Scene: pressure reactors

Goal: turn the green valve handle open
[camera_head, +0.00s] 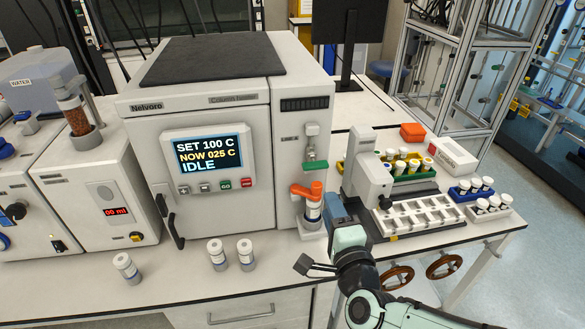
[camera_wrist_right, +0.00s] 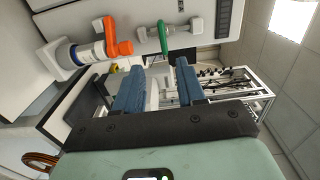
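The green valve handle (camera_head: 315,167) sits on the right side panel of the white column oven, below a small white fitting. In the right wrist view the green handle (camera_wrist_right: 178,54) stands beyond the fingertips, closer to the right finger. My right gripper (camera_head: 338,208) is below and to the right of the handle in the head view. In the right wrist view its two blue fingers (camera_wrist_right: 160,66) are apart with nothing between them. The handle and fingers appear apart. My left gripper is not in view.
An orange handle (camera_head: 306,190) on a white and grey cylinder is just below the green one; it also shows in the wrist view (camera_wrist_right: 118,47). A white instrument with a vial tray (camera_head: 420,216) stands right of the gripper. Capped vials (camera_head: 217,254) stand on the front bench.

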